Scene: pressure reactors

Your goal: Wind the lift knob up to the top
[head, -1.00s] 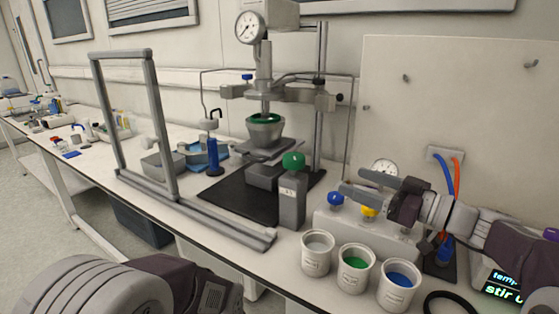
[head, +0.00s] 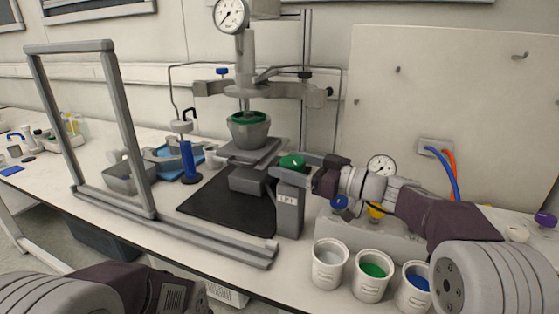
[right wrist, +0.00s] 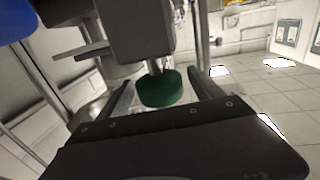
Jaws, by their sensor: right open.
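The green lift knob (head: 292,161) sits on top of a grey post (head: 289,205) labelled LIFT. My right gripper (head: 286,166) has reached it from the right, with its open fingers on either side of the knob. In the right wrist view the green knob (right wrist: 161,90) lies between the two spread fingers; I cannot tell whether either touches it. A grey vessel with a green rim (head: 249,130) stands on the lift platform (head: 250,154), below the reactor's head (head: 246,90). My left gripper is out of view.
Several white cups stand in front, including a grey-filled one (head: 330,268) and a green-filled one (head: 373,278). A grey frame (head: 131,135) stands to the left. A blue-handled tool (head: 188,160) stands behind the black mat (head: 222,212). A gauge (head: 382,167) is behind my right arm.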

